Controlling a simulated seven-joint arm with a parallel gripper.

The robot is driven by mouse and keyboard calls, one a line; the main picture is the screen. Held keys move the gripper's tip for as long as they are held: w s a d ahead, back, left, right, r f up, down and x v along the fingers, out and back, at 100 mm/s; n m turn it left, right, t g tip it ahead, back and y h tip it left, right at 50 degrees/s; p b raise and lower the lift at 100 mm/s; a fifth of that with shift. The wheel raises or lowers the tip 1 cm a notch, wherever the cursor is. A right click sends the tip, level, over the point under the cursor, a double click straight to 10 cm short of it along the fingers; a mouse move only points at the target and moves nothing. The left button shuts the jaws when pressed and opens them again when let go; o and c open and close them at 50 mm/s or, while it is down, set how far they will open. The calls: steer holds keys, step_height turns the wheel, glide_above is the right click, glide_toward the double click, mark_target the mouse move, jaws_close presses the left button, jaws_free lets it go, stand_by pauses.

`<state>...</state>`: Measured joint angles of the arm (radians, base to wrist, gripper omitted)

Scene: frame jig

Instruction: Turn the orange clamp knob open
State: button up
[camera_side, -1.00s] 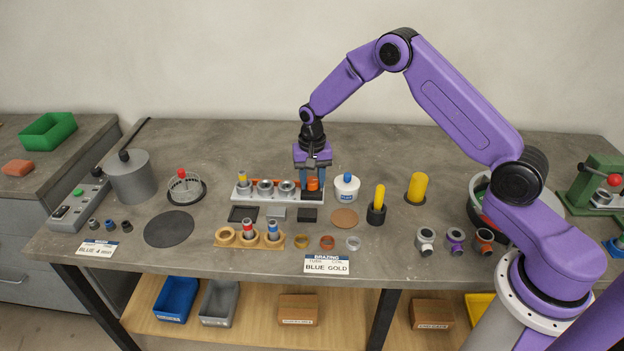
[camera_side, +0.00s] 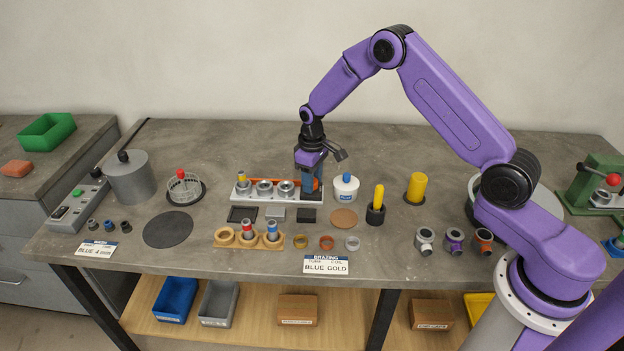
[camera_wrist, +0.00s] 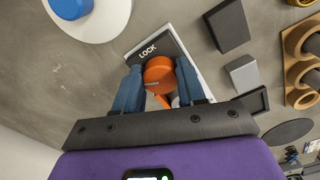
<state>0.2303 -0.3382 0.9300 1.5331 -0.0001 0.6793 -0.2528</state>
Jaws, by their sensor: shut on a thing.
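The orange clamp knob (camera_wrist: 159,74) sits between the two blue fingers of my gripper (camera_wrist: 159,84) in the wrist view, and the gripper is shut on it. A dark plate marked LOCK (camera_wrist: 148,49) lies beside the knob. In the side view my gripper (camera_side: 309,186) points down at the right end of the pale frame jig (camera_side: 280,199), and its fingers hide most of the knob.
A white pot with a blue top (camera_side: 345,188) stands close to the right of my gripper. Dark and grey blocks (camera_side: 307,215) lie in front of the jig. The bench behind the jig is clear.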

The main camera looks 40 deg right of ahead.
steer(key=n, duration=0.4)
steer(key=shift+w+n, duration=0.1)
steer(key=shift+n, duration=0.2)
stand_by(0.5)
steer(key=o, duration=1.1)
steer(key=shift+c, duration=0.2)
steer(key=shift+r, duration=0.15)
step_height(320, 180, up, 17)
steer(key=shift+r, duration=0.1)
